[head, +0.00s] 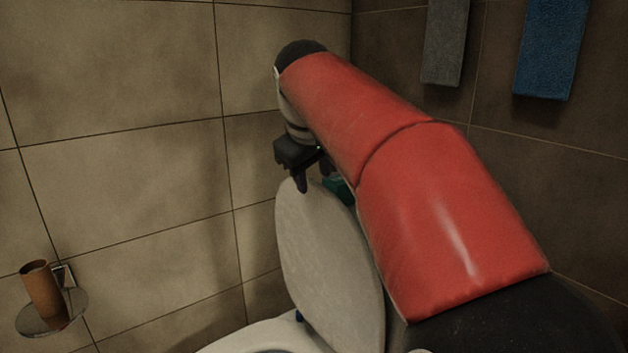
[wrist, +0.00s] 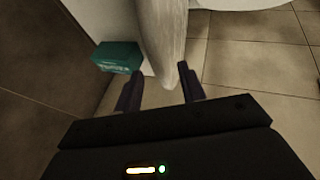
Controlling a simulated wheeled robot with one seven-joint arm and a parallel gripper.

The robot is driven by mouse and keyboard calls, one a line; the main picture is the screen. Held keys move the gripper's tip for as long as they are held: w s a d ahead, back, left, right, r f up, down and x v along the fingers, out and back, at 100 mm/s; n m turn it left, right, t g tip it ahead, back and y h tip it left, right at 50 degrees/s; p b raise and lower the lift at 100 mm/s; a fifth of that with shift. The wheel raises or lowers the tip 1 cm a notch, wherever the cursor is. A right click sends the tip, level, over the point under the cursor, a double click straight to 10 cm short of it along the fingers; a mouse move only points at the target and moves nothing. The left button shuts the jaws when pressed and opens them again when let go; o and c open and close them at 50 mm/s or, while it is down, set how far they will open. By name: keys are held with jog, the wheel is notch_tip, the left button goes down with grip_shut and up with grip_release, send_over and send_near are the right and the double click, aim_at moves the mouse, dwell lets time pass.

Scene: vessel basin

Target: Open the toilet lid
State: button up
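The toilet lid (head: 325,250) is a pale oval panel standing raised, close to upright, above the toilet bowl (head: 265,338). My gripper (head: 312,180) is at the lid's top edge, pointing down. In the wrist view the lid (wrist: 163,45) shows edge-on, its end between the two dark fingers of my gripper (wrist: 158,90). The fingers are apart, with gaps visible on both sides of the lid edge. My red arm hides the right part of the lid and what is behind it.
A teal box (wrist: 118,57) sits beside the lid, partly hidden in the head view. An orange-brown cup (head: 41,288) stands on a wall shelf at left. Grey (head: 445,40) and blue (head: 552,45) towels hang on the right wall. Tiled walls close in behind.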

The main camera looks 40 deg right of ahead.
jog(key=v, duration=0.5)
dwell(0.4)
jog(key=s+a+f+y, duration=0.1)
jog(key=s+a+f, duration=0.3)
jog(key=a+f, duration=0.2)
jog(key=s+a+f+y, duration=0.1)
jog(key=s+a+f, duration=0.3)
jog(key=f, duration=0.7)
jog(key=s+a+f+t+y, duration=0.1)
jog(key=s+a+f+y, duration=0.1)
jog(key=s+a+f, duration=0.3)
jog(key=a+f, duration=0.3)
jog(key=shift+f+m, duration=0.4)
jog(key=shift+a, duration=0.15)
